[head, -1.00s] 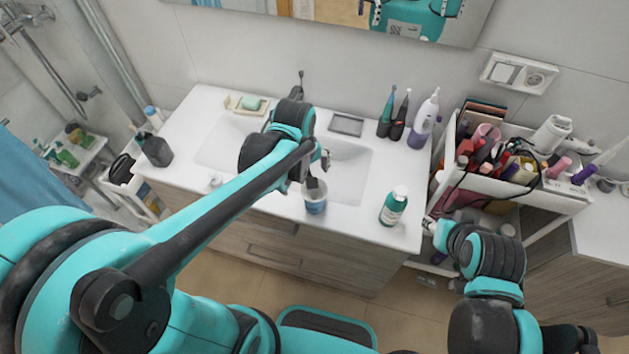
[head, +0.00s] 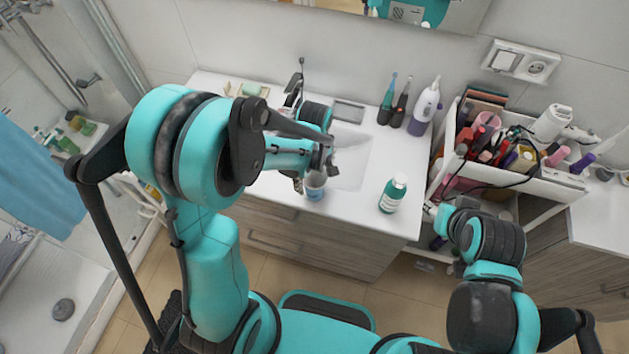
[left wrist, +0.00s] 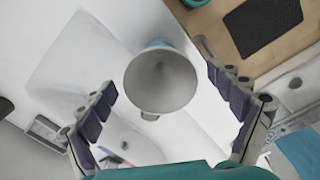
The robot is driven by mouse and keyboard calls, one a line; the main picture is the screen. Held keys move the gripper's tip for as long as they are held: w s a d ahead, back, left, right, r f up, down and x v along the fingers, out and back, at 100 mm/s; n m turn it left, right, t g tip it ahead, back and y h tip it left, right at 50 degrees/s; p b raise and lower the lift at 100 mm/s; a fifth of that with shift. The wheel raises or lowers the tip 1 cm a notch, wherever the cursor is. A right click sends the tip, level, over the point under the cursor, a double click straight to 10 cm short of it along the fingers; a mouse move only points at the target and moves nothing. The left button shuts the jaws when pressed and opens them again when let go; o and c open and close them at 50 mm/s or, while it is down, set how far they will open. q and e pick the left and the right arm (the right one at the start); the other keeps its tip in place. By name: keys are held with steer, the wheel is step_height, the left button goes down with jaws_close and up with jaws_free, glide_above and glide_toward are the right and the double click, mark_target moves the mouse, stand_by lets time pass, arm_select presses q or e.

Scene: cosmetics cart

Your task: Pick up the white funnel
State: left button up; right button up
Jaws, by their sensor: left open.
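The white funnel (left wrist: 160,85) shows in the left wrist view as a wide pale cone, its mouth facing the camera and a small tab on its rim. A blue patch of something shows behind its far edge. In the head view the funnel (head: 316,178) is partly hidden by my left gripper and is above a blue-marked container (head: 315,192) at the counter's front edge. My left gripper (left wrist: 163,88) is open, its fingers on both sides of the funnel, with gaps visible. My right gripper (head: 431,212) is near the cart; its jaws are too small to read.
A green bottle with a white cap (head: 392,193) stands to the right on the white counter (head: 352,222). The sink (head: 350,160) lies behind the funnel. Toothbrushes and a white-purple bottle (head: 425,107) stand at the back. A crowded cart (head: 543,188) is at the right.

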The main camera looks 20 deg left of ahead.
arm_select(q)
steer(key=c, duration=1.1)
